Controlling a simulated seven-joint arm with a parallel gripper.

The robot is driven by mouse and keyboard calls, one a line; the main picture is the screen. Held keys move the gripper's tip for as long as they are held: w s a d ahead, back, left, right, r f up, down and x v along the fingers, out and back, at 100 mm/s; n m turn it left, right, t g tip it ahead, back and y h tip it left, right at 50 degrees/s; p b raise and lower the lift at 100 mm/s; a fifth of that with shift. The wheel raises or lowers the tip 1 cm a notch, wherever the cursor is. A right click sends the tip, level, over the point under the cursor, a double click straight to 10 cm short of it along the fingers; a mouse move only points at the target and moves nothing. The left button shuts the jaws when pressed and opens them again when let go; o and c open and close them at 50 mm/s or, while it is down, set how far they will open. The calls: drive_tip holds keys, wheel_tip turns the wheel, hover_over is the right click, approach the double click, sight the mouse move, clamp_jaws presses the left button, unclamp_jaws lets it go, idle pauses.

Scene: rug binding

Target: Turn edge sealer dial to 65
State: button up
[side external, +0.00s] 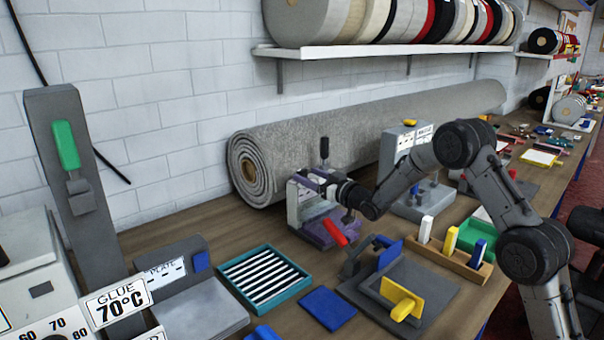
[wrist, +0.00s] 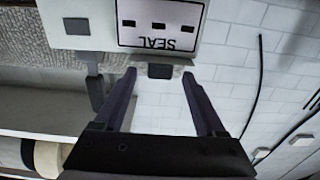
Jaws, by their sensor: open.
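The edge sealer appears to be the pale machine with a purple base (side external: 326,234) in front of the rug roll in the side view. In the wrist view, a white plate reading SEAL (wrist: 160,25) shows upside down, with several dark marks on it. A small dark block (wrist: 160,71) at the plate's edge lies between my fingertips; I cannot tell whether it is the dial. My gripper (wrist: 159,78) is open, one finger on each side of this block, with no clear contact. In the side view my gripper (side external: 326,187) is at the machine's upper part. No dial reading is legible.
A large grey rug roll (side external: 370,130) lies along the wall behind the machine. In front are a teal slotted tray (side external: 264,278), a blue pad (side external: 328,308) and a dark jig plate (side external: 430,290) with a yellow handle. A wooden holder (side external: 455,260) stands to the right.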

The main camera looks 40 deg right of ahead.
sight(304, 173)
drive_tip(key=shift+w, duration=1.85)
clamp_jaws()
